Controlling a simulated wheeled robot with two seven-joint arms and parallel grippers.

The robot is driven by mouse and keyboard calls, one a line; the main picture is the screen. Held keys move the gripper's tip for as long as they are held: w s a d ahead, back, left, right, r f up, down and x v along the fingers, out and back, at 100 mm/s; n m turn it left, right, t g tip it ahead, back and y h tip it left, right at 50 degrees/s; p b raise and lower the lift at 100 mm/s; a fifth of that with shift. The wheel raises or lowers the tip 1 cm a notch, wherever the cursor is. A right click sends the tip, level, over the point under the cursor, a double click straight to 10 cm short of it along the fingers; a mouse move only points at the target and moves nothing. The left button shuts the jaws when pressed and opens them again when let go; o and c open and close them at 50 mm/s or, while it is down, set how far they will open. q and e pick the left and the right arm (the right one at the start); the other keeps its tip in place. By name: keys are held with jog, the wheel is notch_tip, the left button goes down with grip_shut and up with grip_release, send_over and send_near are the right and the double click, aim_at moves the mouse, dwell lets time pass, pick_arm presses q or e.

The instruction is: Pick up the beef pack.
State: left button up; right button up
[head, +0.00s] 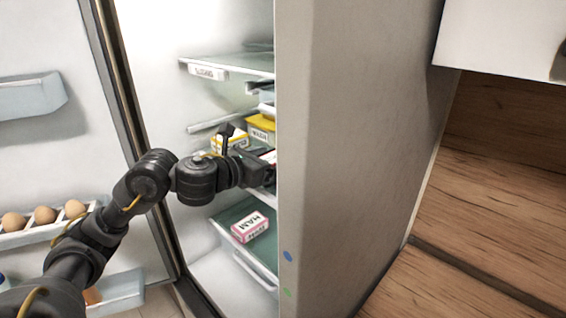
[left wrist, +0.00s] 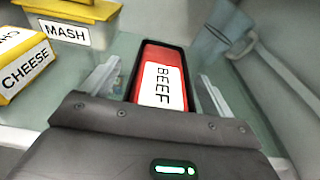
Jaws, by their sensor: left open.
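The beef pack (left wrist: 163,82) is a red pack in a black tray with a white BEEF label, lying on a glass fridge shelf in the left wrist view. My left gripper (left wrist: 158,92) is open, with one finger on each side of the pack's near part. I cannot tell whether either finger touches it. In the head view my left gripper (head: 266,173) reaches into the fridge, its tips largely hidden by the fridge's side wall. Most of the pack is hidden there too. My right gripper is not in view.
A yellow-and-white cheese box (left wrist: 22,62) and a mash tub with a yellow lid (left wrist: 68,32) stand left of the pack. A clear bluish container (left wrist: 225,35) is behind right. A ham pack (head: 250,227) lies on the shelf below. The fridge side wall (head: 345,150) is close right.

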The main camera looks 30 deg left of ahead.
pick_arm(q)
jog(key=shift+s+r, duration=0.2)
jog(key=shift+s, duration=0.15)
jog(key=shift+c, duration=0.9)
jog(key=shift+s+a+r, duration=0.1)
jog(key=shift+s, duration=0.1)
jog(key=shift+c, duration=1.1)
jog(key=shift+w, duration=0.25)
jog(key=c, duration=0.5)
jog(key=shift+f, duration=0.2)
jog(key=shift+c, duration=2.2)
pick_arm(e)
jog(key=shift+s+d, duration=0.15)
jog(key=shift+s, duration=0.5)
pick_arm(q)
jog(key=shift+r, duration=0.15)
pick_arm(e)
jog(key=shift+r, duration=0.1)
